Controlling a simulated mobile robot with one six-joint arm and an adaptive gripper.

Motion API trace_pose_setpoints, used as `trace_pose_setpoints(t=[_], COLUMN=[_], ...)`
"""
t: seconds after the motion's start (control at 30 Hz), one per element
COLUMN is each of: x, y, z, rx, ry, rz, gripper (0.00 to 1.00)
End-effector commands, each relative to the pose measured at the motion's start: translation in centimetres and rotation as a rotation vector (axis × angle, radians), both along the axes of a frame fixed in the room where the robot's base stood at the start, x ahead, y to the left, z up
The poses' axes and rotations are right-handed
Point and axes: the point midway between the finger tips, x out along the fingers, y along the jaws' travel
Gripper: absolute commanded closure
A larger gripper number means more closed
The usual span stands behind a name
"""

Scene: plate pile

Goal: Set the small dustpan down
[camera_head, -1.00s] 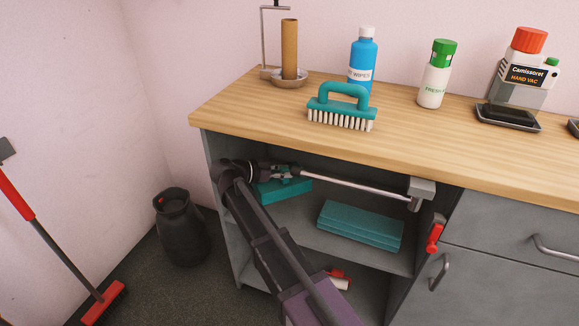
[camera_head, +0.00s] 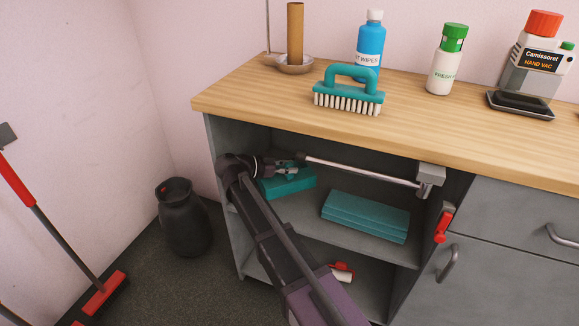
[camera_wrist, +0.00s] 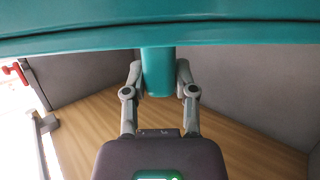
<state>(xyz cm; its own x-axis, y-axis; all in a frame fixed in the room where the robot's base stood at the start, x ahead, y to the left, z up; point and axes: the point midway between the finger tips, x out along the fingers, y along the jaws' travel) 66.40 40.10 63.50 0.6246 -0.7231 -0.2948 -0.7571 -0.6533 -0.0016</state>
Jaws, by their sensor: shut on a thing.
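The small dustpan is teal. In the head view its visible part (camera_head: 289,184) is inside the cabinet's open upper compartment, at the left. My gripper (camera_head: 288,169) reaches in there, partly hidden by my own arm. In the wrist view my gripper (camera_wrist: 160,76) is shut on the dustpan's short handle, one finger on each side. The wide teal pan (camera_wrist: 160,32) spans the top of that view. Whether the dustpan touches the shelf (camera_head: 300,222) cannot be told.
A teal flat stack (camera_head: 366,216) lies right of the dustpan on the shelf. A metal rod (camera_head: 360,171) crosses the opening under the worktop (camera_head: 450,125). A red latch (camera_head: 443,227) is at the right. A scrub brush (camera_head: 349,92) and bottles stand above.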

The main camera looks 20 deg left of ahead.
Motion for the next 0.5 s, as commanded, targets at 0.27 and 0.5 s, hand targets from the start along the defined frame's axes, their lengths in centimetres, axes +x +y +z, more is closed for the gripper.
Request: trace_pose_setpoints(t=[0.27, 0.5], x=[0.0, 0.1], y=[0.0, -0.1], z=[-2.7, -3.7], rx=[-0.001, 0.0], ry=[0.0, -0.001], rz=[-0.001, -0.001], gripper=[1.0, 1.0])
